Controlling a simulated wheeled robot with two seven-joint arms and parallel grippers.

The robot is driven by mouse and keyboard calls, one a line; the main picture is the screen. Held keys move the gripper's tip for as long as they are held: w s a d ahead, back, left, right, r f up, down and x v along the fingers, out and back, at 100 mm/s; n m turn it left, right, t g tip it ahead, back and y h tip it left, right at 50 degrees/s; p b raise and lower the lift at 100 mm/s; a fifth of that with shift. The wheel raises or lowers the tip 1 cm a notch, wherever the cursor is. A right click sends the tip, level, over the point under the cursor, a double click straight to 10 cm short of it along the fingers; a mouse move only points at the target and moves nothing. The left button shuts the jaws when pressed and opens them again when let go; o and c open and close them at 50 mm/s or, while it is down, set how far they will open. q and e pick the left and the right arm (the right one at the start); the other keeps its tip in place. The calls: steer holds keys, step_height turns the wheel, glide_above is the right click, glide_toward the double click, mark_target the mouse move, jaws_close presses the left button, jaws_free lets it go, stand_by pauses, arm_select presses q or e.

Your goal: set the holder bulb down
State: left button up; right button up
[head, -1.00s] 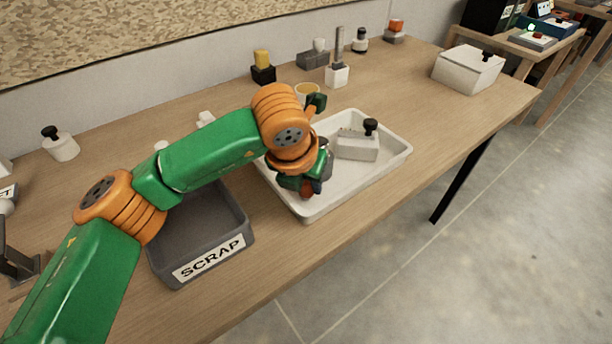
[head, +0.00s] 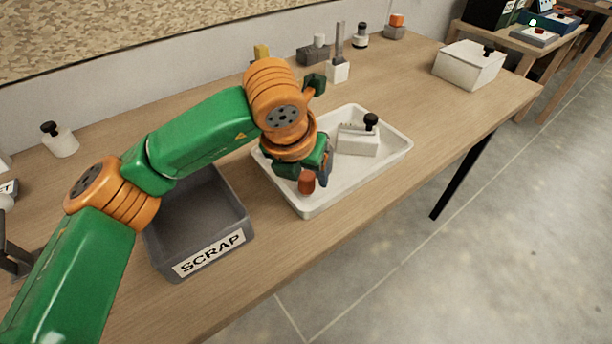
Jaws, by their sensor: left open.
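My left gripper (head: 318,174) is over the left part of the white tray (head: 397,158), with its fingers pointing down. It is open. A small red-orange piece (head: 307,183) shows at its fingertips, low in the tray; it may be the holder bulb, but the wrist hides most of that spot. I cannot tell whether the piece touches a finger. A white block with a black knob (head: 357,142) sits in the tray to the right of the gripper. My right gripper is not in view.
A grey SCRAP bin (head: 238,213) stands left of the tray, under my left arm. Several small parts line the back, including a white block with a grey post (head: 337,72). A white lidded box (head: 468,66) stands at the far right. The table right of the tray is clear.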

arm_select(q)
steer(key=v, duration=0.9)
steer(key=shift+r, duration=0.2)
